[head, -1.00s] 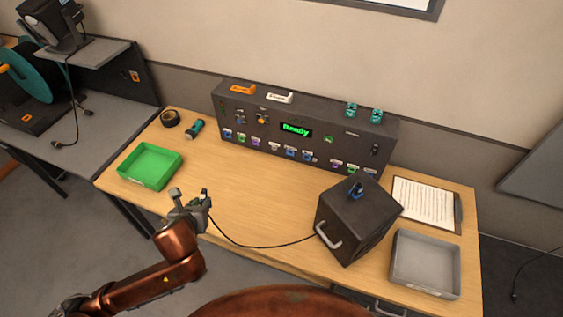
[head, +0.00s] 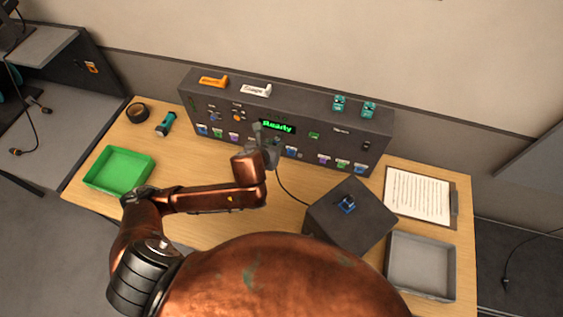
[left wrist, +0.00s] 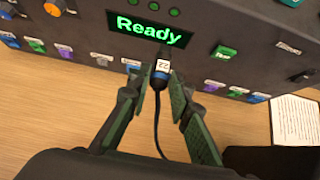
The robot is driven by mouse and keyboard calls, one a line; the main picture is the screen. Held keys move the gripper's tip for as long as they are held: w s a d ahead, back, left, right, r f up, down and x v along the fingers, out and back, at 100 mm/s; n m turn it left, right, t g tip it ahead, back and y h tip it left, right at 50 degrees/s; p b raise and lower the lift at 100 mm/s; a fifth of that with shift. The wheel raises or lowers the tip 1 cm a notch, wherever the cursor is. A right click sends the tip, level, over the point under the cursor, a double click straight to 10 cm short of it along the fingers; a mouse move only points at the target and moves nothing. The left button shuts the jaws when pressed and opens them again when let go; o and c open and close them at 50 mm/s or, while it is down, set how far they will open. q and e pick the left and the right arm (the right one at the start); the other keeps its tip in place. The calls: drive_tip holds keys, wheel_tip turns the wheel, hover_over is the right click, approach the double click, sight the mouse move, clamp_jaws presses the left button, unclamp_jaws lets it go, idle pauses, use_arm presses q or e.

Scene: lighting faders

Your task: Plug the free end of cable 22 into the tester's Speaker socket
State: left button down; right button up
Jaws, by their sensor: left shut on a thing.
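The tester (head: 290,110) is a long dark box at the back of the table, with a green "Ready" display (left wrist: 146,28) and a row of coloured sockets along its lower front. My left gripper (head: 264,138) is at the tester's front, just below the display. In the left wrist view it (left wrist: 160,84) is shut on the plug of cable 22 (left wrist: 161,73), whose white tag reads 22. The plug points at the panel; I cannot tell whether its tip is in a socket. The socket labels are too small to read, and the plug hides the panel behind it. My right gripper is out of view.
The cable (head: 290,189) runs to a dark box (head: 330,222) with a blue part on top. A green tray (head: 119,170), tape roll (head: 137,112), teal torch (head: 166,124), clipboard (head: 418,196) and grey tray (head: 420,265) stand around.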

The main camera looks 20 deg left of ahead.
use_arm(q)
drive_tip(key=a+f+p, duration=0.1)
drive_tip(key=f+p, duration=0.3)
drive_tip(key=f, duration=0.1)
drive_tip(key=s+a+f+p, duration=0.1)
drive_tip(key=a+f+p, duration=0.1)
drive_tip(key=f+p, duration=0.2)
drive_tip(key=s+a+f+p, duration=0.1)
drive_tip(key=f+p, duration=0.3)
drive_tip(key=f, duration=0.4)
drive_tip(key=shift+a+f+p, duration=0.25)
drive_tip(key=shift+a+p, duration=0.1)
drive_tip(key=shift+p, duration=0.05)
drive_tip(key=shift+s+f, duration=0.1)
drive_tip(key=shift+f, duration=0.15)
drive_tip(key=shift+w+f+b, duration=0.15)
drive_tip(key=shift+w+b, duration=0.3)
drive_tip(key=shift+w, duration=0.35)
drive_tip(key=shift+w+a+b, duration=0.1)
drive_tip(key=shift+w+b, duration=0.4)
drive_tip(key=shift+w, duration=1.35)
